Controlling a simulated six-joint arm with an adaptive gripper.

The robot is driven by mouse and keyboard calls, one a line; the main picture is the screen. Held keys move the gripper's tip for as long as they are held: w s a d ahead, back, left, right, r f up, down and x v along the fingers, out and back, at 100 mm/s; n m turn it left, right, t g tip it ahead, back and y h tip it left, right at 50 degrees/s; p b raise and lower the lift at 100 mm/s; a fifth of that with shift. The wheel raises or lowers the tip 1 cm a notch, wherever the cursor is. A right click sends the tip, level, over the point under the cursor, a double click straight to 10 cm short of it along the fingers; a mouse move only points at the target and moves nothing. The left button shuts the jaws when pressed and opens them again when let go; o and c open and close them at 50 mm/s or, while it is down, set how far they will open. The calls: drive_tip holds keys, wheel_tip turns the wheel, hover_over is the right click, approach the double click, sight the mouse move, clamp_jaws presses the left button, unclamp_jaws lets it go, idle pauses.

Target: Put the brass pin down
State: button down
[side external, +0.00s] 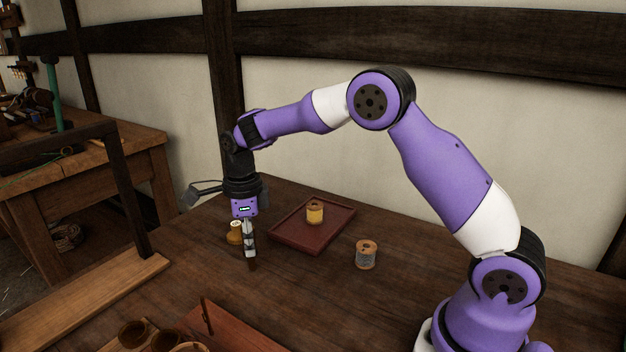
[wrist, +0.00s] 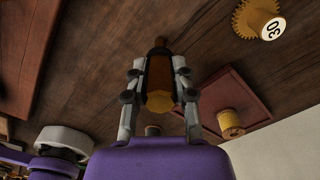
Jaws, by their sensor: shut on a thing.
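My gripper (side external: 250,252) points down over the dark wooden table and is shut on the brass pin. In the wrist view the pin (wrist: 160,76) sits between both fingers of the gripper (wrist: 159,88), with a yellow hexagonal end towards the camera and a darker, narrower far end. In the side view only the pin's brown lower end (side external: 252,265) shows below the fingertips. It looks upright and close to the tabletop; I cannot tell whether it touches.
A brass toothed piece marked 30 (wrist: 258,20) stands close beside the gripper. A dark red tray (side external: 288,240) holds a yellow spool (side external: 315,212). A grey spool (side external: 366,255) stands right of it. A reddish board (side external: 235,330) and wooden cups (side external: 134,333) lie in front. Tabletop between is bare.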

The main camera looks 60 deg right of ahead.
drive_tip(key=shift+f, duration=0.1)
drive_tip(key=c, duration=0.7)
unclamp_jaws()
wheel_tip(320, 180, up, 12)
drive_tip(key=shift+f, duration=0.25)
drive_tip(key=s+r+n+t, duration=0.3)
drive_tip(key=s+r+n, duration=0.3)
drive_tip(key=s+n, duration=0.7)
drive_tip(key=shift+s+a+f+n+t, duration=0.1)
drive_tip(key=shift+s+f+n+t, duration=0.65)
drive_tip(key=shift+n, duration=1.6)
drive_tip(key=shift+s+a+f+n+t, duration=0.1)
drive_tip(key=shift+s+f+n, duration=1.15)
drive_tip(key=shift+n, duration=1.05)
drive_tip(key=shift+s+a+f+n+t, duration=0.1)
drive_tip(key=shift+s+f+n+t, duration=0.45)
drive_tip(key=shift+s+n, duration=1.3)
